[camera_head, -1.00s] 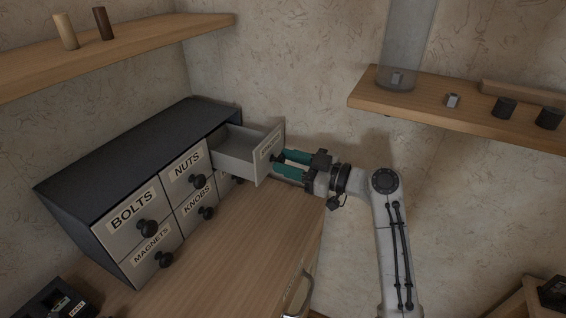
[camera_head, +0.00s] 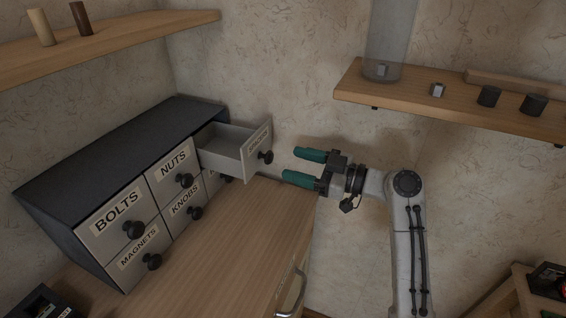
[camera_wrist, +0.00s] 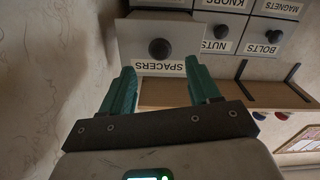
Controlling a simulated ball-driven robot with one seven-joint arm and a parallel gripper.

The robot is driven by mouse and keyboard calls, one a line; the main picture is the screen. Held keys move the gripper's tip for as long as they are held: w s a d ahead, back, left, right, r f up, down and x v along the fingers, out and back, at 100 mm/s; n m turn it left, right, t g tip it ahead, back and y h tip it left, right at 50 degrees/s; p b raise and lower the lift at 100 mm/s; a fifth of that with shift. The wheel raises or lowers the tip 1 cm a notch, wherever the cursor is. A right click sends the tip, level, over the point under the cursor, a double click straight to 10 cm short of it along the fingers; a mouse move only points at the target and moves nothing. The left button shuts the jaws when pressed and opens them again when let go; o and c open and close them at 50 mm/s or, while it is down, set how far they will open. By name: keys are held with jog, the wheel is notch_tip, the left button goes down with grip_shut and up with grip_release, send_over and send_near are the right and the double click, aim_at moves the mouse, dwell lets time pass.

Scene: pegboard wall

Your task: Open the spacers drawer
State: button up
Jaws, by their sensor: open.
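The spacers drawer (camera_head: 226,155) is pulled out from the top row of the dark cabinet (camera_head: 118,152), at the end nearest the wall. Its inside looks empty where I can see it. Its front with the SPACERS label also shows in the wrist view (camera_wrist: 185,33). Its black round knob (camera_head: 266,157) stands free; in the wrist view the knob (camera_wrist: 159,48) lies ahead, between the fingers. My gripper (camera_head: 294,166) is open and empty, with teal fingers apart. It is to the right of the drawer front, clear of the knob.
The other drawers, with labels such as NUTS (camera_head: 172,161), BOLTS (camera_head: 117,211) and MAGNETS, are shut. The cabinet stands on a wooden top (camera_head: 225,245). A wooden shelf (camera_head: 455,108) with small parts is on the right wall, above my arm. Another shelf (camera_head: 120,38) is at upper left.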

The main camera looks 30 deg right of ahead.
jog(key=v, duration=0.5)
jog(key=shift+s+b, duration=0.15)
jog(key=shift+b, duration=0.15)
